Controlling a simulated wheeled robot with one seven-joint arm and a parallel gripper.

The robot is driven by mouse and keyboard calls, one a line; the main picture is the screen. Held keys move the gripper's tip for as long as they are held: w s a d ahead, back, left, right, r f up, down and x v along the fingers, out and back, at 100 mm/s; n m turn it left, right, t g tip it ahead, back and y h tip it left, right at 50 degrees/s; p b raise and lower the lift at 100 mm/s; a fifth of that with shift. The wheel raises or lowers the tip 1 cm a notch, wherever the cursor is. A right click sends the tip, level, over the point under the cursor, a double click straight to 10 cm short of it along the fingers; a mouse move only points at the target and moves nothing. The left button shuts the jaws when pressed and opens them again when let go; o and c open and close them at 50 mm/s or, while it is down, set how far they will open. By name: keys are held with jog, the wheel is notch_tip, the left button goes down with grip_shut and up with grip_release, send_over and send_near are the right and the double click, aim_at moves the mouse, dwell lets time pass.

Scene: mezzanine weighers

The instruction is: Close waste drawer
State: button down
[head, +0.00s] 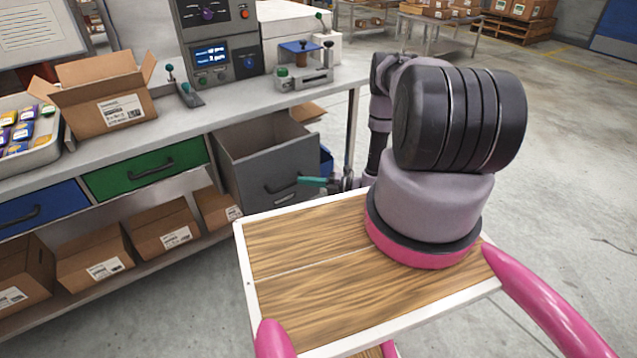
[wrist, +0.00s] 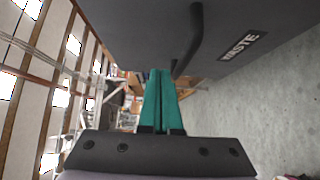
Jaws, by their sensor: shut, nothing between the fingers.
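The waste drawer (head: 268,160) is a deep grey drawer pulled out from under the bench, open at the top and empty where I can see inside. Its front faces me with a dark bar handle (head: 282,188). In the wrist view the drawer front (wrist: 120,25) fills the top, with the handle (wrist: 188,42) and a WASTE label (wrist: 244,43). My gripper (head: 306,181) has teal fingers, shut and empty, beside the handle's right end. In the wrist view the fingers (wrist: 161,80) lie together just below the handle; whether they touch it I cannot tell.
A green drawer (head: 147,168) and a blue drawer (head: 40,209) are shut to the left. Cartons (head: 166,230) sit on the low shelf. An open carton (head: 106,95) and a weigher (head: 215,50) stand on the bench. A bench leg (head: 352,130) is near my arm. Floor to the right is clear.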

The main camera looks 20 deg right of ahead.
aim_at(282, 173)
jog(key=w+a, duration=0.1)
jog(key=w, duration=0.1)
jog(key=w+a, duration=0.2)
jog(key=shift+w, duration=0.1)
jog(key=shift+w+a, duration=0.1)
jog(key=shift+w, duration=0.35)
